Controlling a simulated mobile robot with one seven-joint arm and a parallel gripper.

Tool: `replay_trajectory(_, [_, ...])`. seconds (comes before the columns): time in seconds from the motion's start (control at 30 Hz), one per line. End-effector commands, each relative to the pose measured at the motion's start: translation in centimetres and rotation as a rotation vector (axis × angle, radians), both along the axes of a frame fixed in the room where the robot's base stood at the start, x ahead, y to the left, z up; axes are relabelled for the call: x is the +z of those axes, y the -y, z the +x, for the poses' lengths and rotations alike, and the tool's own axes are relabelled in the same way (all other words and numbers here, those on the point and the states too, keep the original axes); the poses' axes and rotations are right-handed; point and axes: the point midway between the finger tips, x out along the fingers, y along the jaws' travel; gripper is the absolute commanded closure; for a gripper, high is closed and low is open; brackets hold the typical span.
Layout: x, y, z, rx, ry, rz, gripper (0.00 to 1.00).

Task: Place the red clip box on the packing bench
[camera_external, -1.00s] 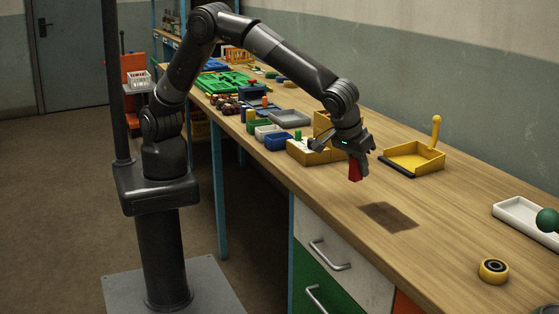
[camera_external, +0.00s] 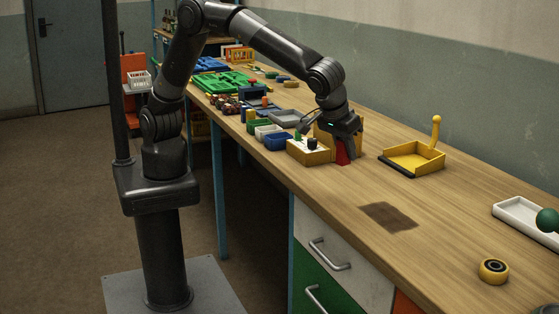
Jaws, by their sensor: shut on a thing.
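The red clip box (camera_external: 342,153) is between the fingers of my gripper (camera_external: 343,141), which is shut on it. It is a small red piece, and its upper part is hidden by the fingers. Its lower end is at or very near the wooden top of the packing bench (camera_external: 440,222), just right of a yellow box (camera_external: 308,152). I cannot tell whether it touches the bench or the yellow box.
A yellow tray (camera_external: 415,160) with an upright handle stands to the right. Blue bins (camera_external: 278,141) and other small containers crowd the left. A dark square patch (camera_external: 388,217) marks the clear bench in front. A white tray (camera_external: 522,218) and yellow roll (camera_external: 493,270) lie further right.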

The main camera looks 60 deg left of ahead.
Motion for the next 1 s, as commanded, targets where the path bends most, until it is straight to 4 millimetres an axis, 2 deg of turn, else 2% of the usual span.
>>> replay_trajectory(0.03, [0.0,-1.1,2.2,0.013,0.000,0.000,0.99])
replay_trajectory(0.2, [-0.1,-5.0,8.8,0.030,0.001,0.000,0.99])
replay_trajectory(0.37, [-0.2,-9.3,14.5,0.043,0.001,0.000,0.99])
replay_trajectory(0.5, [-0.2,-13.6,19.2,0.054,0.001,0.000,0.99])
replay_trajectory(0.77, [-0.2,-22.7,26.6,0.077,0.001,0.000,0.99])
replay_trajectory(1.0, [-0.1,-32.2,32.1,0.098,0.001,0.000,0.99])
